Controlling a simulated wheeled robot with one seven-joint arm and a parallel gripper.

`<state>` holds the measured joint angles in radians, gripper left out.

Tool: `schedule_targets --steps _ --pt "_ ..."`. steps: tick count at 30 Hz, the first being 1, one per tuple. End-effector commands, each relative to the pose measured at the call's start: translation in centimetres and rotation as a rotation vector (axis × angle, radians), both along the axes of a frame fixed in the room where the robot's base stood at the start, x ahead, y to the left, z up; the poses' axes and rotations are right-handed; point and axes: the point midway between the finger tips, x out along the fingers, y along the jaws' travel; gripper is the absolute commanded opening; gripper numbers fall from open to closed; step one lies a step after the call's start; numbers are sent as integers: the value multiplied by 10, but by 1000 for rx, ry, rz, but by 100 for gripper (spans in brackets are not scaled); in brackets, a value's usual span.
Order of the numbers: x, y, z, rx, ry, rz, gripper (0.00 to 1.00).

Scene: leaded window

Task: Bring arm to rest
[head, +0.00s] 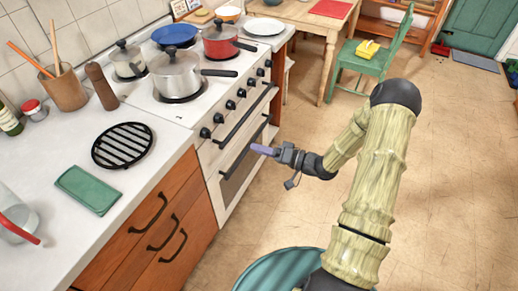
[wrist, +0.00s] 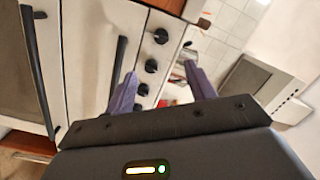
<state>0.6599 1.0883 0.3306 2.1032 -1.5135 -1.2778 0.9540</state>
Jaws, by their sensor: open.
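My gripper (head: 264,150) hangs in the air in front of the white stove's oven doors (head: 240,165) in the head view. Its purple-grey fingers point left toward the stove. In the wrist view the two fingers (wrist: 163,88) stand well apart, with nothing between them but the stove front behind. My arm (head: 375,170) is bent, rising from the lower right to an elbow and reaching down to the gripper. From the head view I cannot tell whether the fingers touch the oven handle; the wrist view shows them apart from it.
The counter (head: 60,235) with a black trivet (head: 122,145) and green cloth (head: 88,189) lies left. A green chair (head: 370,62) stands behind. The floor (head: 450,190) at right is clear.

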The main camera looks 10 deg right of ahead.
Motion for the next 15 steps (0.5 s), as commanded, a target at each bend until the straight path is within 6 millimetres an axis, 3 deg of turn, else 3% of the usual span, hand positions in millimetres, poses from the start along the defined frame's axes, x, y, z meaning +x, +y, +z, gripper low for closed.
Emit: schedule_targets --steps 10,15 --pt "2 1 2 -21 0 -5 55" --pt "13 3 13 -197 8 -53 55"
